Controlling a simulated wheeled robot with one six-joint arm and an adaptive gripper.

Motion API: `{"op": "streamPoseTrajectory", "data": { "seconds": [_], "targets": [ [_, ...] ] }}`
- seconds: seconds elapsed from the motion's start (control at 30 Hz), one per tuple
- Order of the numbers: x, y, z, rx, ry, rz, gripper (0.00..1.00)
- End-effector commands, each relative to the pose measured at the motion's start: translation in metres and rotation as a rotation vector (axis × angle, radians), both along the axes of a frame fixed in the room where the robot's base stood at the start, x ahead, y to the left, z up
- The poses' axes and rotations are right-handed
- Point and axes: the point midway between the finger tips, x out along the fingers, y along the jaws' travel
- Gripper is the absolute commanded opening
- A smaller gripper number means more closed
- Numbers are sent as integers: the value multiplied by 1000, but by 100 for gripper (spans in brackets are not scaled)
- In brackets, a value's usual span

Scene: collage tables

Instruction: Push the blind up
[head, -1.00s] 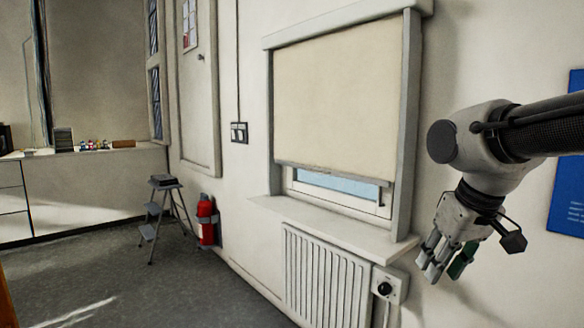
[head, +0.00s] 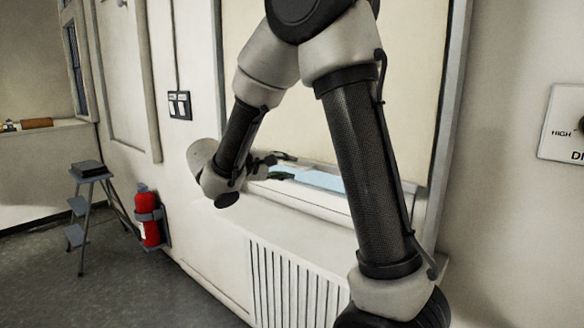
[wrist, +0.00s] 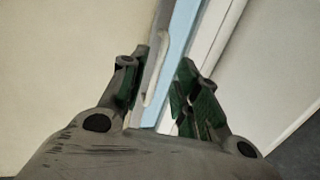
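The cream blind (head: 410,100) hangs over most of the window, with a strip of blue glass (head: 322,181) showing below its bottom edge. My arm crosses in front and hides part of it. My gripper (head: 284,167) is at the blind's lower left, by the bottom edge. In the wrist view my gripper (wrist: 163,62) is open, its two fingers apart and nothing seen held between them. There the blind (wrist: 70,50) fills the left side, and its grey bottom bar (wrist: 162,45) with a pale slot-like piece lies between the fingers. I cannot tell whether a finger touches it.
A radiator (head: 295,285) is under the window sill. A red fire extinguisher (head: 147,215) and a grey step stool (head: 88,170) stand at the left. A switch plate (head: 179,105) is on the wall left of the window. A dial panel (head: 565,125) is at the right.

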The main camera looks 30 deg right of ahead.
Motion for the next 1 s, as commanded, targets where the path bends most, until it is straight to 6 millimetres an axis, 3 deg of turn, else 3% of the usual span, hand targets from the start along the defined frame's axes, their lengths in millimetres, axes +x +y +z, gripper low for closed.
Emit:
{"op": "streamPoseTrajectory", "data": {
  "seconds": [0.07, 0.17, 0.6, 0.97, 1.0],
  "targets": [
    [13, 10, -4, -36, -13, 36, 31],
    [21, 11, -6, -53, -26, 54, 31],
    [43, -49, -19, -53, -27, 55, 31],
    [46, -55, -21, -53, -27, 58, 31],
    [46, -55, -21, -53, -27, 58, 26]
  ]
}}
